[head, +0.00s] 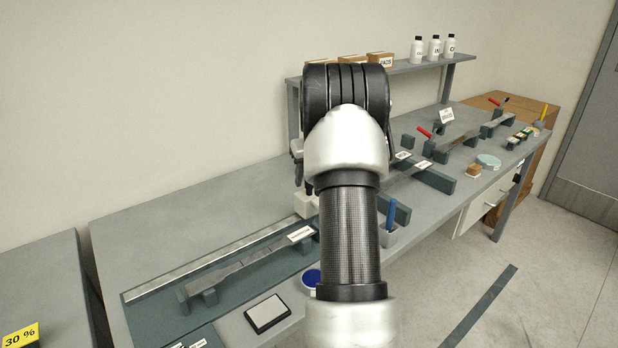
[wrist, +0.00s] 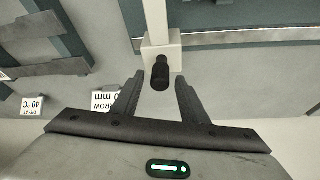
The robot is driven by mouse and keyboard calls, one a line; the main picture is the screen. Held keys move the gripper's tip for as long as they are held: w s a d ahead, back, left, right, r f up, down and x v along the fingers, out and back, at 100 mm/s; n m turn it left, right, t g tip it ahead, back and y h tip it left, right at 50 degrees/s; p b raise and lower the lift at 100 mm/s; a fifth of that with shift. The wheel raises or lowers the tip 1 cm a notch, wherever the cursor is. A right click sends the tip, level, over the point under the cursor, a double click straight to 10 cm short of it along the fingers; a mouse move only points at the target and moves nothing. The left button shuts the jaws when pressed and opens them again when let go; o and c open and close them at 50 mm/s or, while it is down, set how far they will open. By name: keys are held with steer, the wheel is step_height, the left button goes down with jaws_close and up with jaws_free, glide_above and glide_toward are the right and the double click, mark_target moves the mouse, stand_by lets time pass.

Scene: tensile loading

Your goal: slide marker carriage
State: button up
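The marker carriage (wrist: 161,55) is a cream block with a light post and a short black knob (wrist: 160,74) that points toward my gripper in the wrist view. In the head view the carriage (head: 306,205) shows as a pale block at the far end of a long metal rail (head: 215,252), partly hidden by my arm. My gripper (wrist: 160,82) is open. Its two dark fingers stand on either side of the knob, with gaps visible on both sides. In the head view my arm hides most of the gripper.
A flat metal specimen (head: 240,265) lies on supports beside the rail. A blue round dish (head: 311,278) and a white pad (head: 267,313) are near the front edge. A grey cup (head: 388,235) holds a blue tool. Several bottles and boxes stand on the rear shelf (head: 415,66).

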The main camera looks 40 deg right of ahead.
steer(key=v, duration=1.7)
steer(key=shift+p, duration=0.4)
steer(key=shift+s, duration=0.1)
